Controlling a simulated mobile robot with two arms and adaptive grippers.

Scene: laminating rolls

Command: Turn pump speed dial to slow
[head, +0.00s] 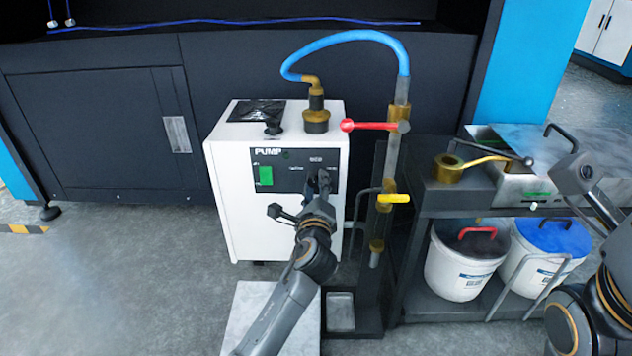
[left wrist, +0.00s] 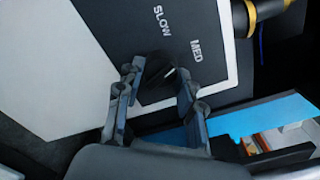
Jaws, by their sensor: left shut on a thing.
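The white pump box (head: 232,215) stands on the floor in the middle of the head view, with a dark panel marked PUMP and a green switch (head: 266,175). My left gripper (head: 318,184) is at the right part of that panel and hides the dial in the head view. In the left wrist view the black speed dial (left wrist: 158,72) sits between the two fingers of my left gripper (left wrist: 158,92), which is shut on it. The words SLOW (left wrist: 162,20) and MED (left wrist: 197,50) show beside the dial. A light mark on the dial points towards MED.
A blue hose (head: 350,36) runs from the pump top to a brass pipe with a red lever (head: 365,125) and a yellow lever (head: 394,198), close right of my left gripper. A dark cart (head: 420,215) with two white buckets (head: 455,272) stands at the right.

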